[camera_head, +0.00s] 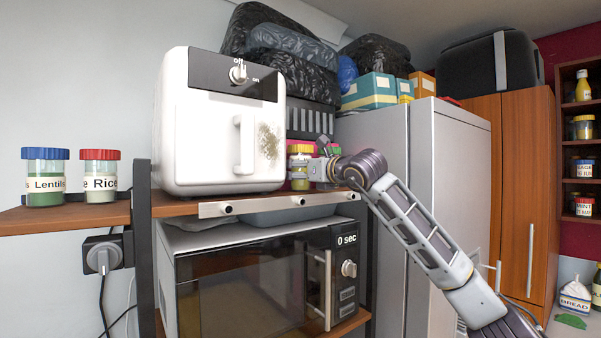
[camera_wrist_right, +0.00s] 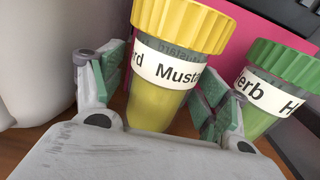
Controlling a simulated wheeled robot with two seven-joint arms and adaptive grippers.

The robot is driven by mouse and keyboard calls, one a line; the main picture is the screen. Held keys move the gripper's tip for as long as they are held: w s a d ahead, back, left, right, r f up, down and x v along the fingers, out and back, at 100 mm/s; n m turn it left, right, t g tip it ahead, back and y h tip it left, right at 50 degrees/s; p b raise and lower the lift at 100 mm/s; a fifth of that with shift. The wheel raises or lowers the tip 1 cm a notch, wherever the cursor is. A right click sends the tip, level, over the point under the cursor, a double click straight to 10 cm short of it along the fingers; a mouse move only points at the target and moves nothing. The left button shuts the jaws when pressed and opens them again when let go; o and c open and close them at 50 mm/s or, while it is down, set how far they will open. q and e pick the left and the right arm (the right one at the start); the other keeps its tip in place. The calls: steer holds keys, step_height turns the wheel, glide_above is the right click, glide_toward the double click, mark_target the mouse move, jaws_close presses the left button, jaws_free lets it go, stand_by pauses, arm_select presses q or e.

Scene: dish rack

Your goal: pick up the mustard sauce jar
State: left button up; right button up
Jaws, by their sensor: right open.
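The mustard sauce jar (camera_wrist_right: 172,62) has a yellow lid and a white label reading "Must". In the right wrist view it stands between the two green-padded fingers of my right gripper (camera_wrist_right: 160,95), which is open around it. The head view shows the jar (camera_head: 300,158) on the wooden shelf, right of the white air fryer, with my right gripper (camera_head: 318,168) at it from the right. The jar's lower part is partly hidden by the gripper. My left gripper is not in view.
A green-lidded herb jar (camera_wrist_right: 275,88) stands close to the right finger. The white air fryer (camera_head: 220,125) stands close on the left. A pink object (camera_wrist_right: 270,25) is behind the jars. A microwave (camera_head: 255,285) sits below the shelf (camera_head: 180,205). Lentils (camera_head: 45,178) and rice (camera_head: 100,177) jars stand far left.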

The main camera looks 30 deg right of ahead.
steer(key=c, duration=1.4)
steer(key=shift+o, duration=0.2)
steer(key=shift+r, duration=0.2)
steer(key=shift+r, duration=4.85)
steer(key=o, duration=0.5)
steer(key=c, duration=0.6)
steer(key=shift+r+p, duration=2.45)
steer(key=shift+r, duration=0.1)
steer(key=shift+s+f, duration=0.1)
